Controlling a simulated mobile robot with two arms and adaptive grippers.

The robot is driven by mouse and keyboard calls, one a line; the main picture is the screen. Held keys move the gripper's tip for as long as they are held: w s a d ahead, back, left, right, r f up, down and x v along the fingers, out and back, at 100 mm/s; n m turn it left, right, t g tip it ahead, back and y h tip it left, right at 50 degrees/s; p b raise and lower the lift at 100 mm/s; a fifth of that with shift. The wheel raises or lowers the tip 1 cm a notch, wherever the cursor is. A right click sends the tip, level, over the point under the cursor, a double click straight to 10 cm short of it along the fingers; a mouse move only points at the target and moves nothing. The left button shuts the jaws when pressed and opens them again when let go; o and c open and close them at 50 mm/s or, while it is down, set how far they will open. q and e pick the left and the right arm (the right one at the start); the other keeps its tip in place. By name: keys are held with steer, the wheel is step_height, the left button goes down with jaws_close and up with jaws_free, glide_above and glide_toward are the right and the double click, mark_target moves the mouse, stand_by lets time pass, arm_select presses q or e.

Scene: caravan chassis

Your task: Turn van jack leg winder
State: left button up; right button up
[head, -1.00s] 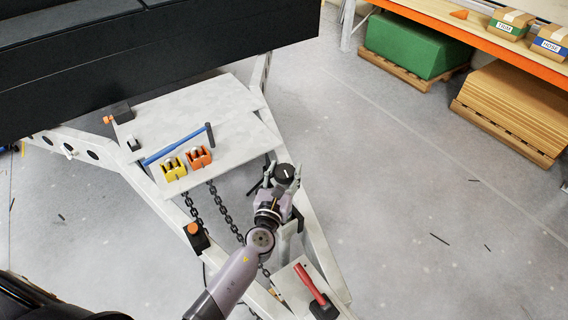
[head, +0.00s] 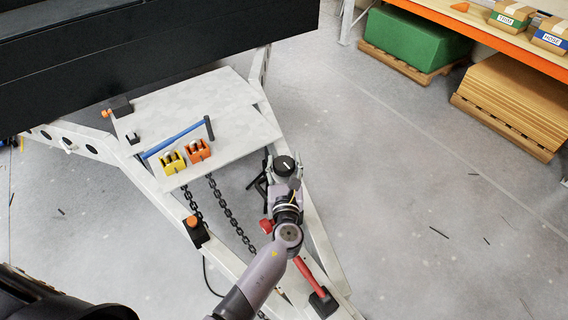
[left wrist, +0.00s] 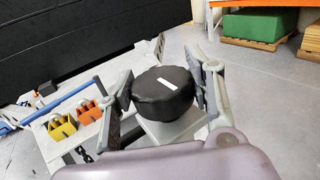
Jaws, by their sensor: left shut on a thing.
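The jack leg winder shows as a black round knob with a white mark on top (head: 284,165), on the right side of the pale trailer frame. It is large in the middle of the left wrist view (left wrist: 163,98). My left gripper (head: 285,174) has its fingers on opposite sides of the knob and is shut on it. In the left wrist view the grey fingers (left wrist: 165,92) flank the knob left and right. The arm hides most of what is below the knob. My right gripper is not in view.
A pale board (head: 240,128) carries a blue-handled bar (head: 175,139), a yellow block (head: 172,163) and an orange block (head: 197,151). Chains (head: 226,205) hang below. A red-handled hammer (head: 320,291) lies near the frame's tip. The floor to the right is mostly clear.

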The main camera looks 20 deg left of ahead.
arm_select(q)
steer(key=o, duration=1.2)
steer(key=v, duration=1.2)
